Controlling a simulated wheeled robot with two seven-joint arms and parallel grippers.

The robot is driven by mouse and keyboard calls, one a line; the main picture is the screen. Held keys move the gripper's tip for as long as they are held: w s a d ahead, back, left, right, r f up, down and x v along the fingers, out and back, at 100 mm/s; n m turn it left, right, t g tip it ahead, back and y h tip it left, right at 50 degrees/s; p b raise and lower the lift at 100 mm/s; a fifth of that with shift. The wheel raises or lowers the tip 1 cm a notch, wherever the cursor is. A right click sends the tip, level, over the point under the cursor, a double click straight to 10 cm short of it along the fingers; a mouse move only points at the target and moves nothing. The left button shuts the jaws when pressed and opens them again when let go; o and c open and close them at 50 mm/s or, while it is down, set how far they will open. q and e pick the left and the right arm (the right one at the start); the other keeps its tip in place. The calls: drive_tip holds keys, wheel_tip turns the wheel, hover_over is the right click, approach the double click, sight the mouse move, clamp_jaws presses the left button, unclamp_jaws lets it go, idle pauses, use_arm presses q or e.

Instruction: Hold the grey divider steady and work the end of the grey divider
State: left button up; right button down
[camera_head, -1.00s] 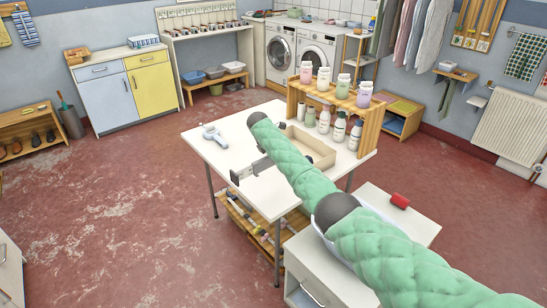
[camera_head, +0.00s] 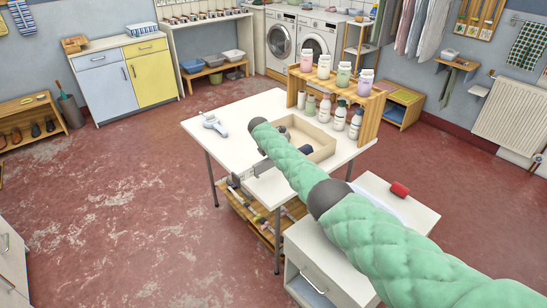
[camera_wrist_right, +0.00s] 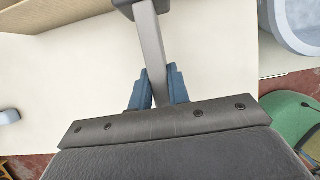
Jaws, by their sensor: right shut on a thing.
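The grey divider (camera_wrist_right: 152,45) shows in the right wrist view as a flat grey bar running up from my right gripper to a dark block at the top edge. My right gripper (camera_wrist_right: 158,80) is shut on it, with a blue finger on each side. In the head view my green-padded right arm reaches over the white table. A grey metallic piece with a dark end sticks out left of the arm there; I cannot tell whether it is hand or divider. A shallow tan box (camera_head: 322,153) is partly hidden behind the arm. My left gripper is not in view.
A pale blue-grey tool (camera_head: 213,123) lies on the table's left part. A wooden shelf (camera_head: 368,112) with several bottles and jars stands at the back right. A white cabinet with a red item (camera_head: 399,189) stands in front. The table's left front is clear.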

drive_tip(key=shift+f, duration=0.1)
drive_tip(key=shift+f, duration=1.15)
drive_tip(key=shift+f, duration=0.2)
drive_tip(key=c, duration=1.5)
unclamp_jaws()
drive_tip(key=shift+r, duration=0.3)
clamp_jaws()
